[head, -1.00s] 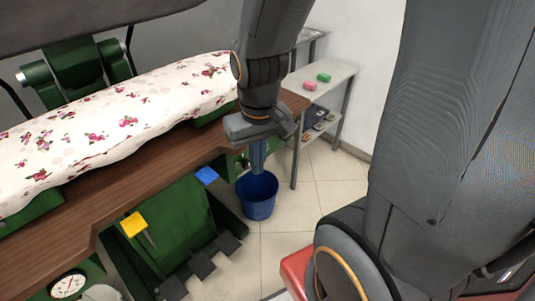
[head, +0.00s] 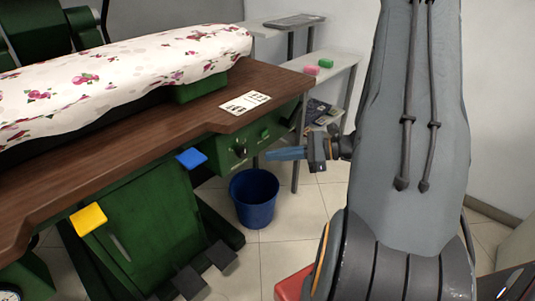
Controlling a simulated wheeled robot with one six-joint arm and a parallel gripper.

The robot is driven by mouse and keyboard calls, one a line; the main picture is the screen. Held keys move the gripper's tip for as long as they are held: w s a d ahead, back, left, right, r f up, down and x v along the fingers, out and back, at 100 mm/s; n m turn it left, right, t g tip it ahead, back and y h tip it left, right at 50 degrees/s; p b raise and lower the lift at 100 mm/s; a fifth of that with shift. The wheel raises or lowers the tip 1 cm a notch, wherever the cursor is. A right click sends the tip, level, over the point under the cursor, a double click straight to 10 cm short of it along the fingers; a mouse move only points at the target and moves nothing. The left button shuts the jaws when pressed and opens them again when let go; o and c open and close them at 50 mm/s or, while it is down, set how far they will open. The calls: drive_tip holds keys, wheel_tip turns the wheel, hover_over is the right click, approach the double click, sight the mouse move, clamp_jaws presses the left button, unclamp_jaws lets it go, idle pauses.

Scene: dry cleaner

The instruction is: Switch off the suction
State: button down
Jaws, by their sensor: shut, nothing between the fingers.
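The green ironing press has a small control panel (head: 265,133) under the right end of its wooden board. A dark rotary knob (head: 239,150) sticks out of that panel; its exact position and any marking are too small to read. I cannot tell whether it is the suction switch. My gripper (head: 269,155) has blue fingers and is shut and empty. It points left, a little to the right of the knob in the picture and apart from it.
A blue bucket (head: 254,198) stands on the floor below my gripper. A printed card (head: 245,103) lies on the wooden board (head: 130,128). Blue (head: 191,158) and yellow (head: 89,218) pedals or tabs project from the press front. A grey shelf (head: 338,60) stands behind.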

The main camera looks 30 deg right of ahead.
sight(262, 137)
drive_tip(key=w+d+f+m+t+h+b, duration=0.1)
drive_tip(key=d+f+m+t, duration=0.2)
drive_tip(key=d, duration=0.3)
drive_tip(key=w+d+f+m+t+h+b, duration=0.1)
drive_tip(key=d+f+m+t+h+b, duration=0.1)
drive_tip(key=d, duration=0.5)
drive_tip(key=shift+w+f+m+t, duration=0.3)
drive_tip(key=shift+f+m+t, duration=0.25)
drive_tip(key=shift+t, duration=0.35)
drive_tip(key=b+x, duration=0.1)
drive_tip(key=x, duration=1.3)
drive_tip(key=shift+w+d+f+b, duration=0.1)
drive_tip(key=shift+d+b, duration=0.05)
drive_tip(key=shift+b, duration=0.2)
